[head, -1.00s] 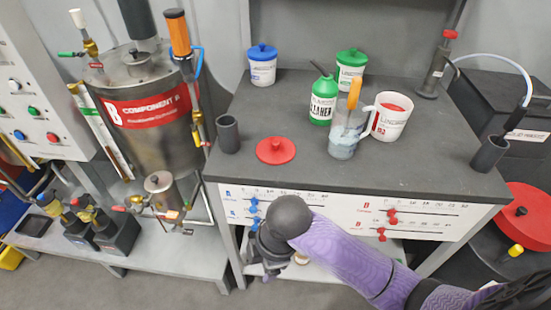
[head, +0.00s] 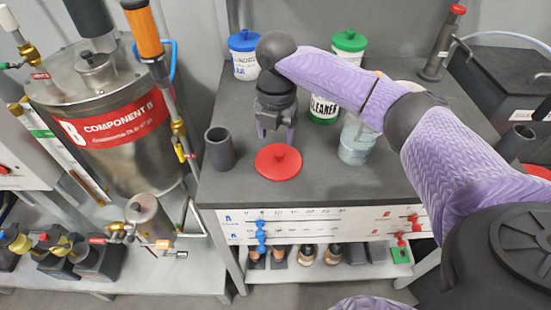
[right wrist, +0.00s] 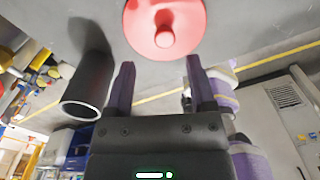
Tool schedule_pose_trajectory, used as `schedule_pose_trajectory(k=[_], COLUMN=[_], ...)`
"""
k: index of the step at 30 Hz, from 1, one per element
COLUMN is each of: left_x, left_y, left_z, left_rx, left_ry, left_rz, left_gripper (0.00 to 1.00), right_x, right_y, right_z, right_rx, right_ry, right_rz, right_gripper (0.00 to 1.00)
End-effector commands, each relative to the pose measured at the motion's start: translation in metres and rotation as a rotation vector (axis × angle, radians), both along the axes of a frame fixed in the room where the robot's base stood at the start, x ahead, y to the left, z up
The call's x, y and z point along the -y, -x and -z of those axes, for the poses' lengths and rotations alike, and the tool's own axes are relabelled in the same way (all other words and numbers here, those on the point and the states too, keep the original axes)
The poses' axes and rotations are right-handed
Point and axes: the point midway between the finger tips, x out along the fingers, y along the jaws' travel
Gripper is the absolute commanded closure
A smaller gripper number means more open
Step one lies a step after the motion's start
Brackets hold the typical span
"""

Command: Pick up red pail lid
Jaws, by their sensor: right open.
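The red pail lid (head: 278,162) lies flat on the dark table top near its front edge, with its round knob up. In the right wrist view the lid (right wrist: 150,28) shows beyond the fingertips, its knob toward me. My right gripper (head: 275,138) hangs above the table just behind the lid, fingers down. In the right wrist view the gripper (right wrist: 160,72) is open and empty, with the lid apart from both fingers. My left gripper is not in view.
A dark cup (head: 219,149) stands left of the lid. A clear beaker (head: 356,142) stands to its right. My right arm covers the white pail.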

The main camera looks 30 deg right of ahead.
Motion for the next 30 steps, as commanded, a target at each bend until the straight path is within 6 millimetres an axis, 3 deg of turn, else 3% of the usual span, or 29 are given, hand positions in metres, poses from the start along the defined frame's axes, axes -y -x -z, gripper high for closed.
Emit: schedule_pose_trajectory(k=[8,14,24,30], left_x=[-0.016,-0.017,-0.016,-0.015], left_y=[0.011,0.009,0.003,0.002], left_z=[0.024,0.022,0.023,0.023], left_rx=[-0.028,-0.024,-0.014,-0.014], left_ry=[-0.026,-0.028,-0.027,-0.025], left_rz=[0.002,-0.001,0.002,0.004], left_gripper=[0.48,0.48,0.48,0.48], right_x=[0.004,0.004,0.004,0.004], right_y=[0.006,0.006,0.006,0.006], right_z=[0.053,0.052,0.052,0.052], right_rx=[-0.002,0.002,0.002,0.003], right_ry=[0.001,0.001,0.001,0.000], right_rz=[0.001,0.000,0.000,0.000], right_gripper=[0.29,0.29,0.99,1.00])
